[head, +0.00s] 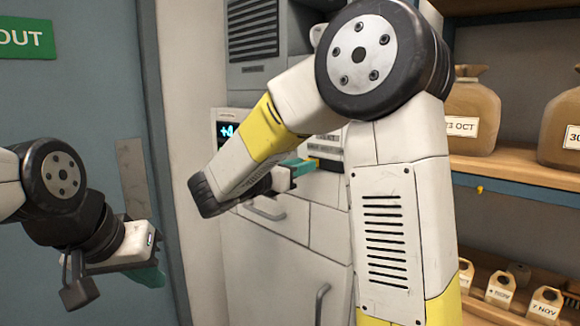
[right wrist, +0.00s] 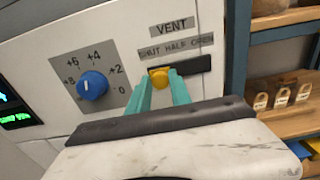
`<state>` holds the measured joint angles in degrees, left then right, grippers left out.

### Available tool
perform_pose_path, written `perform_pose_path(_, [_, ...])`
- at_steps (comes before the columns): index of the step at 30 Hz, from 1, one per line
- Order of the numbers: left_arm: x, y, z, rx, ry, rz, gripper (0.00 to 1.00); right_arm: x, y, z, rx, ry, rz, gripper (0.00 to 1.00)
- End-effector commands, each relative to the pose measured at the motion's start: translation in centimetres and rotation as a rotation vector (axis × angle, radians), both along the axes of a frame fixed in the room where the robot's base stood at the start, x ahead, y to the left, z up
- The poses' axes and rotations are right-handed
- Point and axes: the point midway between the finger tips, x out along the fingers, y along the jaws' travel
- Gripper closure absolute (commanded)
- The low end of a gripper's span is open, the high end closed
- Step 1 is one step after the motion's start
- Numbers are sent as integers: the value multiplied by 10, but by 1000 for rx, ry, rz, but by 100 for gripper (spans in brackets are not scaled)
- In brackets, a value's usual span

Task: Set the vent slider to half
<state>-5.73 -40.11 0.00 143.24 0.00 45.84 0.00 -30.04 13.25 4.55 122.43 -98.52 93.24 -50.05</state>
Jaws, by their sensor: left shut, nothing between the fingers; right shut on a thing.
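The vent slider's yellow knob (right wrist: 159,77) sits at the left end of its dark slot (right wrist: 195,65), near the SHUT end of the "SHUT HALF OPEN" label (right wrist: 175,48). My right gripper (right wrist: 160,88) is shut on the knob, one teal finger on each side. In the head view my right gripper (head: 300,166) reaches the cabinet panel, and my arm hides part of it. My left gripper (head: 150,276) is shut and empty at the lower left, away from the cabinet.
A blue dial (right wrist: 93,86) with numbers is left of the slider. A lit display (head: 228,131) shows +4. A blue-grey door (head: 80,100) stands on the left.

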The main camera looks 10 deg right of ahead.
Motion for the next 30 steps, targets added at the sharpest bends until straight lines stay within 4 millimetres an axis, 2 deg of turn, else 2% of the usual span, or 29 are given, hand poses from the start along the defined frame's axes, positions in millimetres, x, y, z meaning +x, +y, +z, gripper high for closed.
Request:
perform_pose_path(14, [0, 0, 0, 0, 0, 0, 100, -1, 0, 0, 0, 1, 1, 100])
perform_pose_path(22, [0, 0, 0, 0, 0, 0, 100, -24, -18, 0, 0, 2, 1, 100])
perform_pose_path(29, [0, 0, 0, 0, 0, 0, 100, -24, -18, -1, 0, 1, 1, 100])
perform_pose_path(30, [0, 0, 0, 0, 0, 0, 100, -24, -18, -1, 0, 1, 1, 71])
